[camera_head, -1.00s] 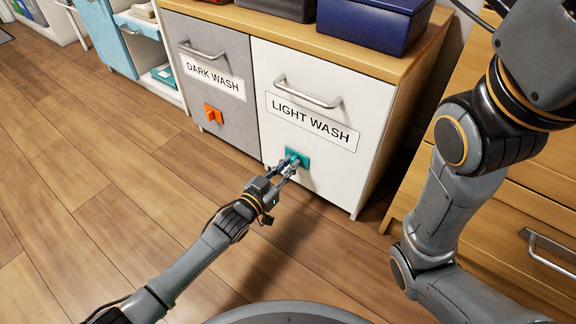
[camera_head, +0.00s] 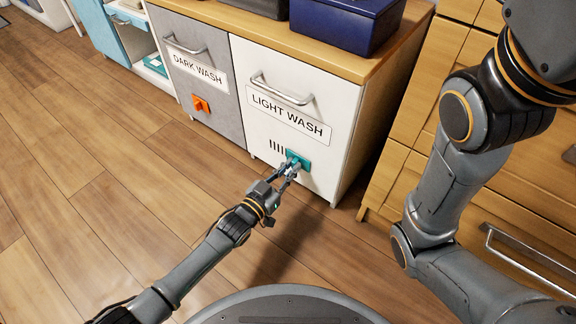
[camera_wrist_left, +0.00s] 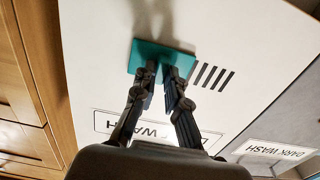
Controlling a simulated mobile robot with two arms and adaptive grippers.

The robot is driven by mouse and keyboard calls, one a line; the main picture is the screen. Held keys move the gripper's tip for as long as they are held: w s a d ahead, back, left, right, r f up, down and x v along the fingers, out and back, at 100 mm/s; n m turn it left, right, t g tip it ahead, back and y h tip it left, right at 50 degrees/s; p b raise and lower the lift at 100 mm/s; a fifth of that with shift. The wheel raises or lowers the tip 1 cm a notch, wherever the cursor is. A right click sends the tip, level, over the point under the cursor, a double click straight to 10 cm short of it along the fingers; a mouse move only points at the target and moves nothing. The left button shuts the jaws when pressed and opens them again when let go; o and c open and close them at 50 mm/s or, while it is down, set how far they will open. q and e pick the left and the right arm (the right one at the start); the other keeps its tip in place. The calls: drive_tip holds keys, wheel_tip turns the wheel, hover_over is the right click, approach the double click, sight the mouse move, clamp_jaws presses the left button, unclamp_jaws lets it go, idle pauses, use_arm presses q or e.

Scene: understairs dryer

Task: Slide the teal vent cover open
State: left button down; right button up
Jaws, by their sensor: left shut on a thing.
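The teal vent cover (camera_head: 303,163) is on the lower part of the white LIGHT WASH front (camera_head: 262,122). Dark vent slots (camera_head: 277,147) show bare just to its left. In the left wrist view the teal cover (camera_wrist_left: 150,56) lies at the fingertips, with the slots (camera_wrist_left: 211,76) uncovered beside it. My left gripper (camera_head: 292,164) is shut on the cover's raised part, which the fingers mostly hide; it also shows in the left wrist view (camera_wrist_left: 161,72). My right arm comes in at the right, but its gripper is outside the view.
An orange cover (camera_head: 201,103) is on the grey DARK WASH front (camera_head: 213,65) to the left. Metal handles (camera_head: 283,90) stick out above the labels. A blue box (camera_head: 345,22) stands on the wooden top. Wooden drawers (camera_head: 440,181) are at the right. The floor at left is clear.

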use_arm(q)
drive_tip(key=c, duration=1.4)
unclamp_jaws()
drive_tip(key=shift+s+d, duration=0.15)
drive_tip(key=shift+d, duration=0.1)
drive_tip(key=shift+o, duration=0.2)
drive_tip(key=v, duration=1.2)
drive_tip(key=shift+r, duration=0.1)
